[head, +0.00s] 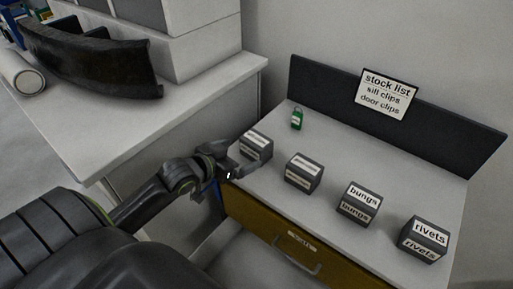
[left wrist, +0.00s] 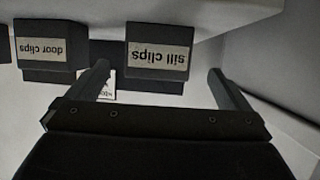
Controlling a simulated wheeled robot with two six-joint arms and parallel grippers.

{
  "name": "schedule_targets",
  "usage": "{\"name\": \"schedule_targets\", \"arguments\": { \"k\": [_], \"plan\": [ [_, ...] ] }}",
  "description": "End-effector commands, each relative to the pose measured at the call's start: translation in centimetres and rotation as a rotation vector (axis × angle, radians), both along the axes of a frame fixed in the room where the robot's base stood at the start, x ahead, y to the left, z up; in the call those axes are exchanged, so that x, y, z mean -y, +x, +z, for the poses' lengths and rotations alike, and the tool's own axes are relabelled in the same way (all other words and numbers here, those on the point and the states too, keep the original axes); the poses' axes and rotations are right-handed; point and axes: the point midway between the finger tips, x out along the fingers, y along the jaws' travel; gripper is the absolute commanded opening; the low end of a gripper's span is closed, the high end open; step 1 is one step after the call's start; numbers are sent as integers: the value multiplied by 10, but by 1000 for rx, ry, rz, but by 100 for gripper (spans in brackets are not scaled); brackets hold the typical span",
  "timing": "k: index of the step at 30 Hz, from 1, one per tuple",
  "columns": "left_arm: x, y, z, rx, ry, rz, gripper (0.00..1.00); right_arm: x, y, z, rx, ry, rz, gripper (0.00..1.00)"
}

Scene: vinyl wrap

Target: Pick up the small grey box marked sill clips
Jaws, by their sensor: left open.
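The small grey box marked sill clips (left wrist: 158,62) shows in the left wrist view, its label upside down. In the head view the same box (head: 258,143) is the leftmost in the row on the light worktop, its label too small to read. My left gripper (head: 243,160) is open beside this box, at the worktop's front left. In the left wrist view the fingers of my left gripper (left wrist: 158,68) stand apart, to either side of the box, with nothing held. I cannot tell whether either finger touches it. My right gripper is not in view.
The door clips box (left wrist: 45,50) stands next to it, also in the head view (head: 304,171). The bungs box (head: 358,205) and rivets box (head: 424,239) follow rightward. A green padlock-like item (head: 297,120) stands behind, before the stock list sign (head: 387,94). A drawer (head: 300,250) lies below.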

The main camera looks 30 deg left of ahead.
Motion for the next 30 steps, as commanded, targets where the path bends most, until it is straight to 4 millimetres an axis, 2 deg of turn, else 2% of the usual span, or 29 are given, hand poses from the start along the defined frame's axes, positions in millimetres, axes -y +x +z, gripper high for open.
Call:
{"name": "schedule_targets", "arguments": {
  "k": [3, 11, 21, 30],
  "plan": [
    [3, 18, -6, 0, -4, 2, 100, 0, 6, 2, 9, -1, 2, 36],
    [6, 32, -12, -1, -1, -1, 100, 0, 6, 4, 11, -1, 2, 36],
    [13, 70, -27, -1, -1, 0, 100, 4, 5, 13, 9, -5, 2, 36],
    [14, 77, -30, 0, 1, 0, 100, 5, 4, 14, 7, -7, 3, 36]
  ]
}}
